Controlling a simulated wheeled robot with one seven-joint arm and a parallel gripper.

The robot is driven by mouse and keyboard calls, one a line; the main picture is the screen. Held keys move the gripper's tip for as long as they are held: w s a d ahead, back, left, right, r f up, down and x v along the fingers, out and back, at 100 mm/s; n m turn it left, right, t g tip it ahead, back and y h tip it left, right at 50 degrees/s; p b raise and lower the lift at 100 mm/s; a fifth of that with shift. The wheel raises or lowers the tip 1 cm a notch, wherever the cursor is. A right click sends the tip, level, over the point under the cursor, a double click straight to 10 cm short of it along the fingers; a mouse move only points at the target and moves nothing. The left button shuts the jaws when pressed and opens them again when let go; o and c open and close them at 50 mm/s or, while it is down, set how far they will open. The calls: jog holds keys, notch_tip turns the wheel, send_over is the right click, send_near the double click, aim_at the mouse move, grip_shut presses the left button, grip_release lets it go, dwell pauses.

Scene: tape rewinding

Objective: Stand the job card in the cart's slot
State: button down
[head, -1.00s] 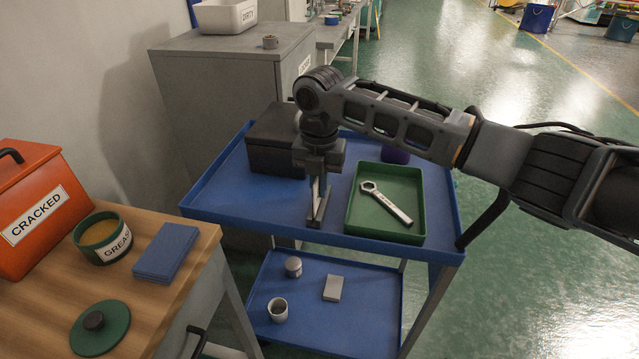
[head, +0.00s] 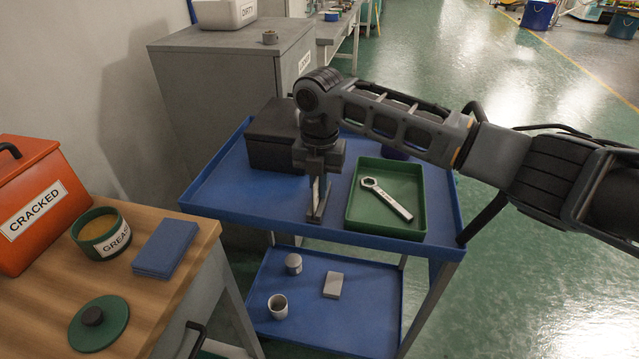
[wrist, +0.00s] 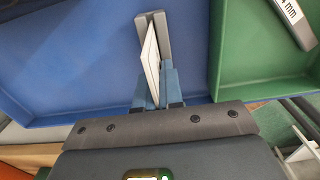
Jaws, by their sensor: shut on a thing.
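The job card (wrist: 151,62) is a thin pale sheet, seen nearly edge-on in the wrist view. My gripper (wrist: 158,88) is shut on it. In the head view my gripper (head: 319,178) points down over the cart's blue top tray (head: 225,205). The slot (wrist: 162,28) is a narrow grey holder on that tray, and it also shows in the head view (head: 318,213). The card is at the slot and looks slightly slanted to it in the wrist view. I cannot tell how deep its lower edge sits, as my fingers and the holder hide it.
A green tray (head: 357,224) with a wrench (head: 387,199) lies close right of the slot. A dark box (head: 270,140) stands behind left, and a dark blue cup (head: 395,153) behind right. The front left of the cart top is clear. A wooden bench (head: 185,285) stands at left.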

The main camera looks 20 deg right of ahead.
dwell(0.3)
jog(key=c, duration=0.7)
grip_release()
jog(key=shift+r, duration=0.1)
jog(key=shift+r+p, duration=3.2)
jog(key=shift+r, duration=0.75)
